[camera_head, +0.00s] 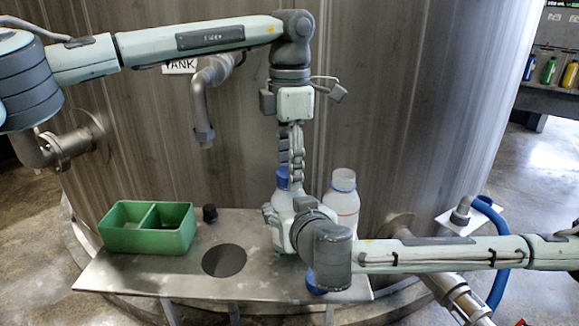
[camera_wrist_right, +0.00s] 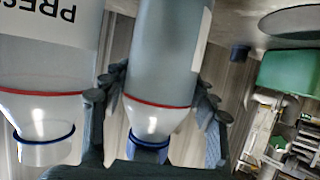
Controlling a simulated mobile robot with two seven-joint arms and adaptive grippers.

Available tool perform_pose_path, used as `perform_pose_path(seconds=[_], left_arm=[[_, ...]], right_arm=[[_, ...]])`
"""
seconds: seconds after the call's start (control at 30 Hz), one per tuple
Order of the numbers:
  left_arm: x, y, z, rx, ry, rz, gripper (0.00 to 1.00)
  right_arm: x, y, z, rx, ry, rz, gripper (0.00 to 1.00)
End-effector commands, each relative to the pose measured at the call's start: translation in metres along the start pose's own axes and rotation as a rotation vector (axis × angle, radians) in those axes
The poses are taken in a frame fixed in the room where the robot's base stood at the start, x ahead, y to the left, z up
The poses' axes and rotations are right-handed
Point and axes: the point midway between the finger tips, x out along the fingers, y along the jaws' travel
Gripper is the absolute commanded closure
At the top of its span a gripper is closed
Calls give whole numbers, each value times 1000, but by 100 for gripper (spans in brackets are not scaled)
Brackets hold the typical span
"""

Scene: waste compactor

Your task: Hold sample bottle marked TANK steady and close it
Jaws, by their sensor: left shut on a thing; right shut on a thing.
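A pale bottle (camera_head: 284,205) stands on the metal shelf. A blue cap (camera_head: 282,178) is at its neck; in the right wrist view the cap (camera_wrist_right: 150,148) sits at the bottle's end, past a red ring. I cannot tell whether it is screwed tight. My right gripper (camera_wrist_right: 157,95) is shut around the bottle's body, a finger on each side. My left gripper (camera_head: 289,174) reaches down from above and is shut on the blue cap. The held bottle's wording is not readable; only a label's edge shows in the wrist view.
A second bottle (camera_head: 343,205), labelled "PRES…" in the wrist view (camera_wrist_right: 45,60), stands open close by on the right. A loose blue cap (camera_head: 315,284) lies at the shelf's front.

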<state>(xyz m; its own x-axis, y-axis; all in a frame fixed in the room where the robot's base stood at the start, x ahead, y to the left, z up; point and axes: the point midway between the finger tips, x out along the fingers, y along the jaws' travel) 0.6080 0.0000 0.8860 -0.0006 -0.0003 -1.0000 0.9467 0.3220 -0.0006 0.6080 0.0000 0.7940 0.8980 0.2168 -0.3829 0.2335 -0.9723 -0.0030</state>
Motion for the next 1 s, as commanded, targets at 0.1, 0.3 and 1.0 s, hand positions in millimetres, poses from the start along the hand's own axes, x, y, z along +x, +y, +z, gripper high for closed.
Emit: perform_pose_path(seconds=[0.1, 0.3, 1.0], left_arm=[[0, 0, 0, 90, 1, 1, 96], [0, 0, 0, 86, 1, 1, 49], [-46, 1, 1, 82, -3, 3, 37]], right_arm=[[0, 0, 0, 0, 0, 0, 100], [0, 0, 0, 0, 0, 0, 100], [0, 0, 0, 0, 0, 0, 100]])
